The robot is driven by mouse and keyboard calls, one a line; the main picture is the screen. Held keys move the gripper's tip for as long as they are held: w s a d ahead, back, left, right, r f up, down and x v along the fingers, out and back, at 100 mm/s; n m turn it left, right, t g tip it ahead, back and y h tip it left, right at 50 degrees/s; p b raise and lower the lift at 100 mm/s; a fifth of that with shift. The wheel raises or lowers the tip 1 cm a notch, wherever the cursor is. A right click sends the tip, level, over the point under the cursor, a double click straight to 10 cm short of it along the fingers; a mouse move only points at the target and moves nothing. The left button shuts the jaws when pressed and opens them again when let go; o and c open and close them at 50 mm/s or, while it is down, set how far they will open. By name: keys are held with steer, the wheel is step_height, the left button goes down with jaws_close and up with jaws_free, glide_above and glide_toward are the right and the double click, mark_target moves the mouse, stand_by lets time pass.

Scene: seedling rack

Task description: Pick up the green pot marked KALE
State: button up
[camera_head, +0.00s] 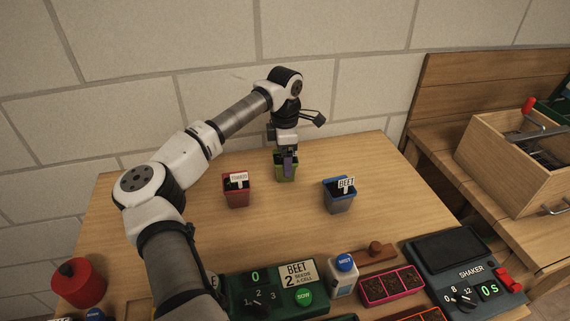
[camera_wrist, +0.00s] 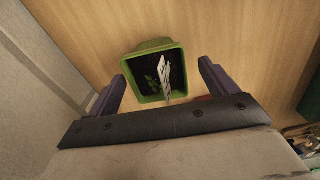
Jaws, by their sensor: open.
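A green pot (camera_head: 285,175) stands upright near the back of the wooden table. In the wrist view the green pot (camera_wrist: 150,45) shows dark soil, a small seedling and a white marker seen edge-on, so its lettering cannot be read. My gripper (camera_head: 287,158) is directly above the pot in the head view and partly hides it. In the wrist view my gripper's purple fingers (camera_wrist: 163,85) are spread, one on each side of the pot's near end, with a gap on both sides. It holds nothing.
A red pot (camera_head: 236,190) with a white marker stands to the left. A blue pot marked BEET (camera_head: 339,196) stands to the right. The wall is close behind the table.

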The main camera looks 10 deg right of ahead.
steer(key=shift+w+d+f+p, duration=0.1)
steer(key=shift+f+p, duration=0.35)
steer(key=shift+f, duration=1.3)
steer(key=c, duration=1.1)
steer(key=shift+r, duration=0.1)
steer(key=shift+c, duration=0.2)
